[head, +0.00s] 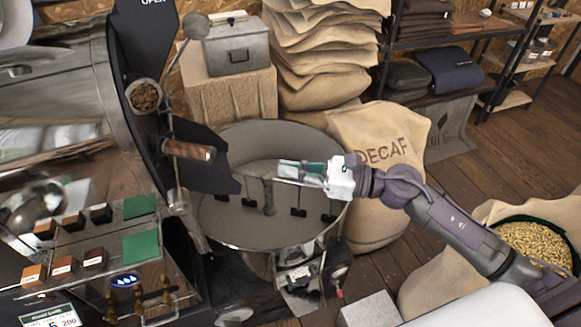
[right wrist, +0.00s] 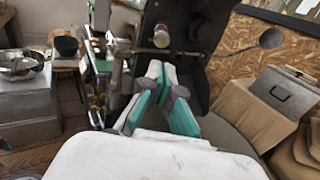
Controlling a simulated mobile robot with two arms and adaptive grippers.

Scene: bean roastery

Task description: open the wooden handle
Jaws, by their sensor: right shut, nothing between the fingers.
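The wooden handle (head: 190,150) is a brown grip with metal ends on the front of the dark roaster in the head view. It sticks out to the right, beside a black angled plate (head: 208,162). My right gripper (head: 282,170), with green finger pads, is to the right of the handle, above the round cooling tray (head: 213,221), and apart from the handle. Its fingers meet at the tips in the right wrist view (right wrist: 160,72), shut with nothing between them. I cannot clearly make out the wooden handle in the right wrist view. My left gripper is not in view.
A round sight glass with beans (head: 144,96) and a metal scoop (head: 195,26) are near the handle. A DECAF sack (head: 382,150) stands behind my right arm. A grey metal box (head: 236,47) sits at the back.

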